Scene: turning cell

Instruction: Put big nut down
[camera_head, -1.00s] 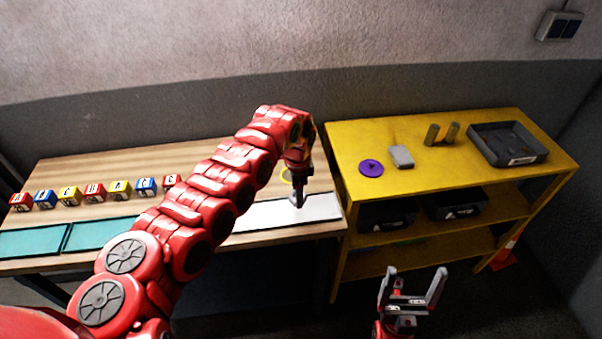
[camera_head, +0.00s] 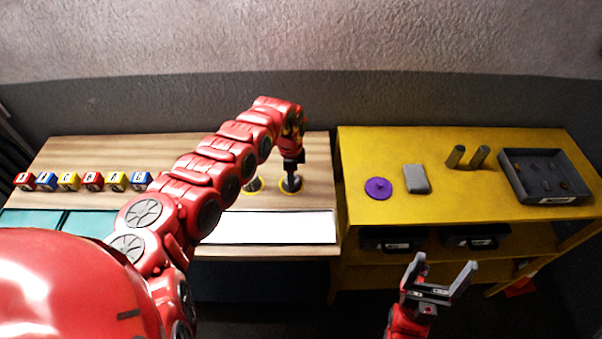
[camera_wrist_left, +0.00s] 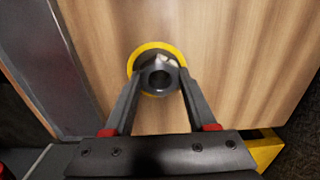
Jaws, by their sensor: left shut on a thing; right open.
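My left gripper (camera_head: 291,187) reaches down over the wooden table near its right end. In the left wrist view my left gripper (camera_wrist_left: 158,85) is shut on the big nut (camera_wrist_left: 160,76), a dark metal ring held between the fingertips. The nut is over a yellow ring (camera_wrist_left: 134,62) marked on the wood. I cannot tell whether the nut touches the table. A second yellow ring (camera_head: 254,186) with a dark grey part on it is just to the left. My right gripper (camera_head: 440,272) is open and empty in front of the yellow shelf.
A white mat (camera_head: 280,228) lies along the table's front edge. Several letter blocks (camera_head: 92,181) stand in a row at left. The yellow shelf (camera_head: 450,207) holds a purple disc (camera_head: 378,188), a grey block (camera_head: 416,179), two upright cylinders (camera_head: 467,157) and a grey tray (camera_head: 512,181).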

